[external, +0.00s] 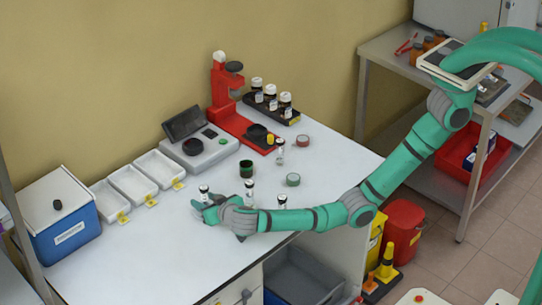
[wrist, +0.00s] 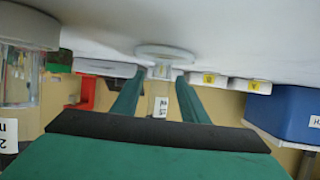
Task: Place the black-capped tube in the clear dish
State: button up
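My gripper (external: 208,210) is low over the white table, near the front left. A small clear tube with a black cap (external: 204,190) stands upright at its fingers. In the wrist view, which looks upside down, a slim labelled clear tube (wrist: 160,105) is between my two green fingers (wrist: 158,82). Its far end meets a round clear disc (wrist: 165,51) on the table; I cannot tell whether this disc is the dish or the tube's base. Whether the fingers press on the tube is unclear. I cannot make out a clear dish for certain in the external view.
More capped vials (external: 249,188) stand close to my wrist; a large clear one (wrist: 22,75) is at the wrist view's left. White trays (external: 133,185), a blue box (external: 63,220), a scale (external: 200,150) and a red stand (external: 225,110) line the back. The front left table is clear.

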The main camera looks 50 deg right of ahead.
jog(key=shift+r, duration=0.2)
jog(key=v, duration=1.2)
jog(key=shift+a, duration=0.1)
dwell(0.3)
